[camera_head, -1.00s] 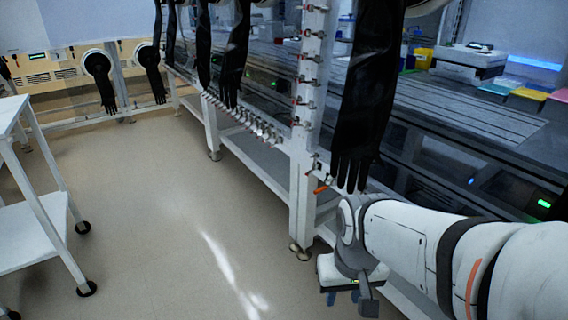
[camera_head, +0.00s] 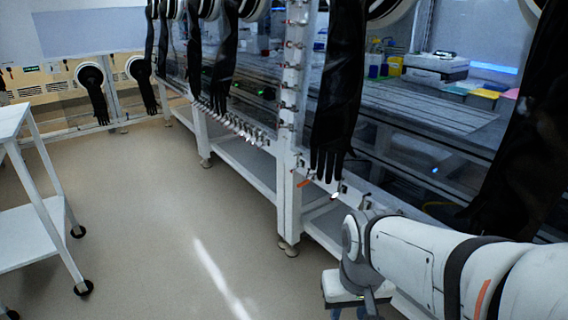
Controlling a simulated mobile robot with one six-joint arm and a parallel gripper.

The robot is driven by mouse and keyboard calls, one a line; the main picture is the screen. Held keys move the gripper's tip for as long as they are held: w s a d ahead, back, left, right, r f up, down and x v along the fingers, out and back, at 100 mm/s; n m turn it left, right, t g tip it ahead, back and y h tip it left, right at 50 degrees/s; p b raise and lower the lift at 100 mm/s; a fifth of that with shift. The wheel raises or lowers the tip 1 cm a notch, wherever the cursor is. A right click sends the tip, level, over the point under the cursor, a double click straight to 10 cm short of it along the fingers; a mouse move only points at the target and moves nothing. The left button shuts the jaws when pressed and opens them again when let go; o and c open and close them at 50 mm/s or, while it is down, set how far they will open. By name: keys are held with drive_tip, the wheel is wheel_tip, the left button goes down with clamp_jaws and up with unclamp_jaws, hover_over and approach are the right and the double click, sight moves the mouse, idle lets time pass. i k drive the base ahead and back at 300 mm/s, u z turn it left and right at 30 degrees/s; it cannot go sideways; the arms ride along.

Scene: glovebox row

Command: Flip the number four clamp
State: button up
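Small metal toggle clamps (camera_head: 240,127) run in a row along the lower edge of the glovebox front. More clamps line the white upright post (camera_head: 291,100). A clamp with an orange handle (camera_head: 303,183) sits beside the fingers of a hanging black glove (camera_head: 333,120), and another clamp (camera_head: 335,194) is just right of it. No number can be read, so I cannot tell which clamp is number four. My gripper (camera_head: 347,311) hangs at the bottom edge, lower right of these clamps and apart from them. Its fingertips are cut off by the frame.
A white wheeled cart (camera_head: 45,215) stands at the left. The beige floor (camera_head: 150,210) between it and the glovebox frame is clear. A second black glove (camera_head: 520,150) hangs at the right, behind my arm. Yellow and blue containers (camera_head: 385,66) stand inside the glovebox.

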sight(305, 182)
drive_tip(key=i, duration=0.85)
drive_tip(key=u, duration=0.7)
drive_tip(key=k, duration=0.8)
drive_tip(key=u, duration=0.2)
drive_tip(key=i, duration=1)
